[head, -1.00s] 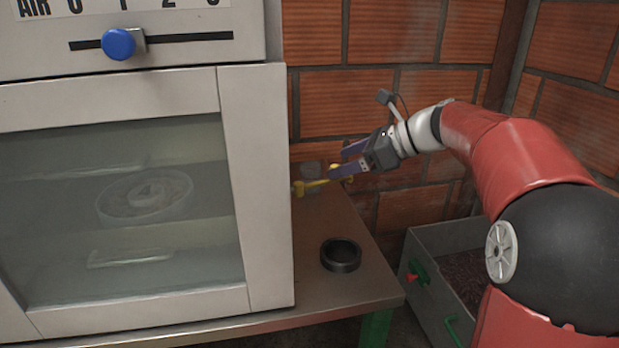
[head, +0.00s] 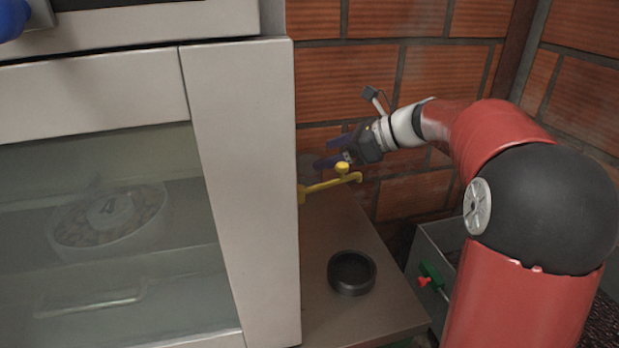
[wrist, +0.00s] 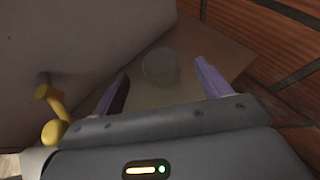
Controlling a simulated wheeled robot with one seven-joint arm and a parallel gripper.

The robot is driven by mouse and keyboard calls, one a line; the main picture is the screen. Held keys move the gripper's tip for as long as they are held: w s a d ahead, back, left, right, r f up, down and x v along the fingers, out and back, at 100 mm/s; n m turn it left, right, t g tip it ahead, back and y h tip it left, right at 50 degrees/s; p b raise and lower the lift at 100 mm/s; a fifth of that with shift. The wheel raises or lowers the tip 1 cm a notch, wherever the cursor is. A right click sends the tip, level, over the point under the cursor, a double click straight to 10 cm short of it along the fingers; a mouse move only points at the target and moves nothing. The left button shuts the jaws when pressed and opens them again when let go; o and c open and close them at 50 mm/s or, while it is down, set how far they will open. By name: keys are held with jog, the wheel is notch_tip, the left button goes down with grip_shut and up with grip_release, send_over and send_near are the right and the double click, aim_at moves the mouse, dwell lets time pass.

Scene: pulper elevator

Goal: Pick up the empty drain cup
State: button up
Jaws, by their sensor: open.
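A clear cup (wrist: 160,67), which looks empty, stands on the bench top in the wrist view, between and beyond my fingertips. In the head view a faint pale shape (head: 309,166) beside the cabinet edge may be this cup, but I cannot tell for sure. My gripper (head: 324,152) is open, just above and behind the yellow tap, with its fingers pointing left. The wrist view shows both fingers of my gripper (wrist: 162,70) spread, with nothing held and a gap to the cup.
The yellow tap (head: 330,184) sticks out from the cabinet side, close to my gripper; it is at left in the wrist view (wrist: 52,105). A black round dish (head: 352,272) sits on the bench (head: 325,318). The brick wall (head: 380,60) stands close behind.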

aim_at(303, 169)
jog(key=shift+f, duration=0.95)
jog(key=shift+a+f, duration=0.2)
jog(key=shift+f, duration=0.05)
jog(key=x, duration=0.7)
jog(key=shift+w, duration=0.1)
jog(key=c, duration=1.1)
jog(key=shift+r, duration=0.1)
